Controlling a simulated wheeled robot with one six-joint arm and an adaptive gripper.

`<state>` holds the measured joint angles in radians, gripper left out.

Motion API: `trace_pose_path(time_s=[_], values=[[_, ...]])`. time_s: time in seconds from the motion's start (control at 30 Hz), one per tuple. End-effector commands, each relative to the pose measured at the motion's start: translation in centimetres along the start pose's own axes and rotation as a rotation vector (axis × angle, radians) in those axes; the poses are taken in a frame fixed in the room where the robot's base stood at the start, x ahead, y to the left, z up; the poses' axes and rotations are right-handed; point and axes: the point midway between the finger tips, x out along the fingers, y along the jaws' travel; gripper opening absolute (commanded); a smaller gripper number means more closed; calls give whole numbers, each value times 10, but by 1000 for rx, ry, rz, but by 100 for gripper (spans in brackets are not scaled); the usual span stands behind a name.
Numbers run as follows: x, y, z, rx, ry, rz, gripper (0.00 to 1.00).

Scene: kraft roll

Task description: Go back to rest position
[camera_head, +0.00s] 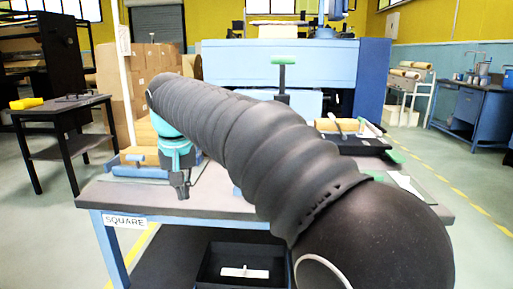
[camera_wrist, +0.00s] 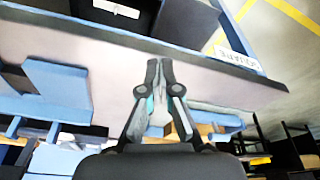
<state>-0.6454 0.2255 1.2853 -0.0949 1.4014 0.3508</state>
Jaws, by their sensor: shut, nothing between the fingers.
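My gripper (camera_head: 182,193) points down over the left part of the grey-topped workbench (camera_head: 215,201), near its front edge. In the wrist view my gripper (camera_wrist: 160,66) has its fingertips together with nothing between them. My dark, ribbed arm crosses the middle of the head view and hides much of the bench top.
A blue item (camera_head: 138,171) lies on the bench left of my gripper. A black tray (camera_head: 352,145) with a pale roll is at right. A dark bin (camera_head: 212,275) sits below. A side table (camera_head: 60,108) stands left; open floor lies at right.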

Motion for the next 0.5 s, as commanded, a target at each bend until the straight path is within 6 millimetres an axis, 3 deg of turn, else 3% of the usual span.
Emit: trace_pose_path(time_s=[0.27,0.5], values=[[30,67,66,-73,30,-19,0],[51,134,149,-57,74,-15,0]])
